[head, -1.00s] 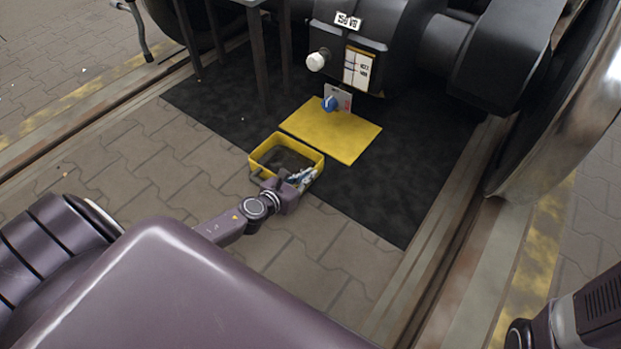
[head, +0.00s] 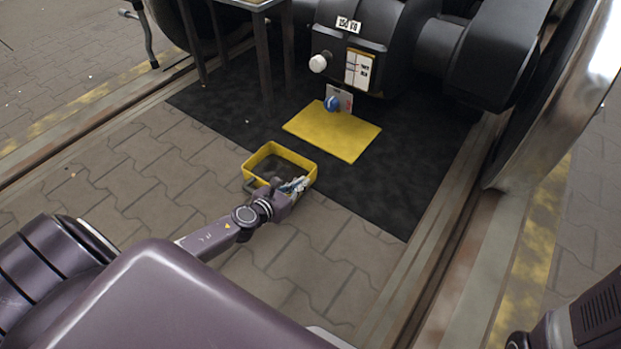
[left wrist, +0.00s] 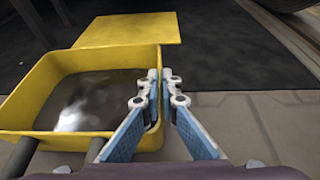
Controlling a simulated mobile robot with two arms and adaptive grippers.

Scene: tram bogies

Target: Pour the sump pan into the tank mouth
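The sump pan (head: 255,159) is a yellow, open, rectangular pan with dark liquid in it. It looks about level in the head view; I cannot tell whether it is clear of the floor. My left gripper (head: 294,186) is at its near right side. In the left wrist view, my left gripper (left wrist: 160,88) has one finger inside and one outside the right wall of the pan (left wrist: 88,55), closed on that wall. The liquid shows a bright reflection there. My right gripper is out of view. I cannot pick out the tank mouth.
A yellow mat (head: 332,131) lies on a black floor sheet (head: 383,187) beyond the pan. Behind it stands dark machinery (head: 375,30) with a white knob (head: 318,63) and a blue knob (head: 332,103). A legged stand (head: 268,60) is at the back left. Rails run on both sides.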

